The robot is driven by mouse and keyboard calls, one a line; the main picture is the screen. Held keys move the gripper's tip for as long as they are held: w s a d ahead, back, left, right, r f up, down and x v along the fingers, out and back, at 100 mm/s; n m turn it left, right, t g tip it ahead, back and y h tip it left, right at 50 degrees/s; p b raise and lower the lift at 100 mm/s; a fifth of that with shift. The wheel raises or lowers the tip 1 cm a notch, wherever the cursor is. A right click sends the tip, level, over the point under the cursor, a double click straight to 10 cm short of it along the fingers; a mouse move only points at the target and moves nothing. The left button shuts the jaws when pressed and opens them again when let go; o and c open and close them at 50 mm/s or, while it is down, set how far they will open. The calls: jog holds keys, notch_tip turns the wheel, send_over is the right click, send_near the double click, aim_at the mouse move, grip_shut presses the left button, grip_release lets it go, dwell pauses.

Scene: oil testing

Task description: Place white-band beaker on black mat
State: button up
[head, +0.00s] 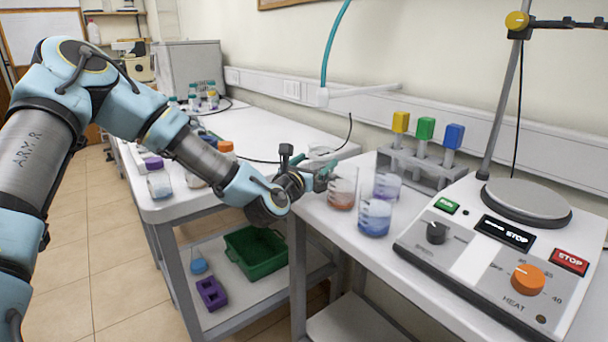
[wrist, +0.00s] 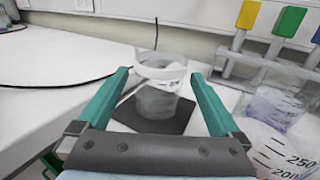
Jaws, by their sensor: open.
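The white-band beaker (wrist: 158,98), clear with a white band near its rim, stands upright on the black mat (wrist: 180,124) in the wrist view. My gripper (wrist: 158,76) is open, with one teal finger on each side of the beaker. Gaps show between the fingers and the glass. In the head view my gripper (head: 324,178) is low over the table, and a pale rim of the beaker (head: 322,151) shows just behind it. The mat and most of that beaker are hidden there.
Close to my gripper's right stand beakers with reddish (head: 342,192), purple (head: 387,186) and blue (head: 375,218) contents. A rack (head: 425,172) with coloured blocks and a hotplate (head: 500,250) stand further right. A black cable runs behind the white-band beaker.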

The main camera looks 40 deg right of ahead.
jog(key=b+v, duration=0.2)
jog(key=v, duration=0.8)
